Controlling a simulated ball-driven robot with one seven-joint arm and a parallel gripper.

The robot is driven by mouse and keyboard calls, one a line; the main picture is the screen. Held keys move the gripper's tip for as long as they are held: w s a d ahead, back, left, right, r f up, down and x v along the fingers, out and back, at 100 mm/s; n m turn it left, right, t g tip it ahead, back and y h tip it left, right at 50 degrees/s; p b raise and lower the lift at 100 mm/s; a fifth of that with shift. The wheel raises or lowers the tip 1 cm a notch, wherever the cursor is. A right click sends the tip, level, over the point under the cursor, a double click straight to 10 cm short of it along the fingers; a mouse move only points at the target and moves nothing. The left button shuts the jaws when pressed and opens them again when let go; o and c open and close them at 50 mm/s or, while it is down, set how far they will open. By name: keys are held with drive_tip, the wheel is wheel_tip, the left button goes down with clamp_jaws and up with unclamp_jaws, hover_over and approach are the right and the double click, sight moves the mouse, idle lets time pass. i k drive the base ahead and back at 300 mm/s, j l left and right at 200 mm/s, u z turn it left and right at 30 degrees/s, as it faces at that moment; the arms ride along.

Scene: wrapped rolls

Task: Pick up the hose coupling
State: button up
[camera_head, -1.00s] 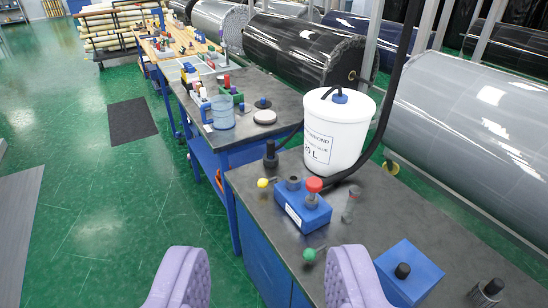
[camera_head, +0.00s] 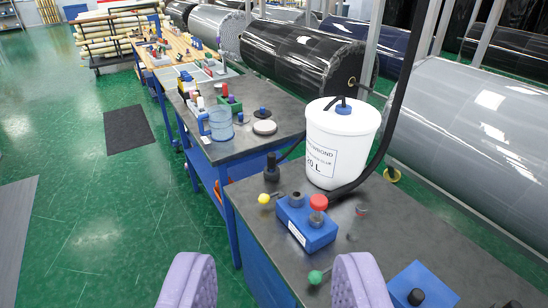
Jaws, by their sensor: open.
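My gripper (camera_head: 274,285) is open and empty at the bottom of the view, its two lilac padded fingers apart. Past it, on the dark bench top (camera_head: 405,222), several small fittings stand. I cannot tell for certain which is the hose coupling. A black stepped fitting (camera_head: 271,168) stands upright at the bench's left edge. All these are beyond the fingers, untouched.
A white bucket (camera_head: 343,140) with a thick black hose (camera_head: 388,140) beside it stands behind the fittings. A green ball-headed piece (camera_head: 315,277) lies near the right finger. Another blue block (camera_head: 424,288) is at lower right. Green floor (camera_head: 90,230) is open at left.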

sight(272, 156)
drive_tip(key=i+j+z, duration=0.1)
drive_tip(key=i+j, duration=0.2)
drive_tip(key=i+j+z, duration=0.1)
drive_tip(key=i+j, duration=0.2)
drive_tip(key=i, duration=0.2)
drive_tip(key=i+j+z, duration=0.15)
drive_tip(key=i+j, duration=0.2)
drive_tip(key=i+j+z, duration=0.1)
drive_tip(key=i+j, duration=0.3)
drive_tip(key=i+j+z, duration=0.1)
drive_tip(key=i+j, duration=0.25)
drive_tip(key=i+j+z, duration=0.1)
drive_tip(key=i+j, duration=0.25)
drive_tip(key=j, duration=0.15)
drive_tip(key=i+j+z, duration=0.15)
drive_tip(key=i+j, duration=0.15)
drive_tip(key=j, duration=0.2)
drive_tip(key=i+j+z, duration=0.1)
drive_tip(key=i+j, duration=0.2)
drive_tip(key=j, duration=0.2)
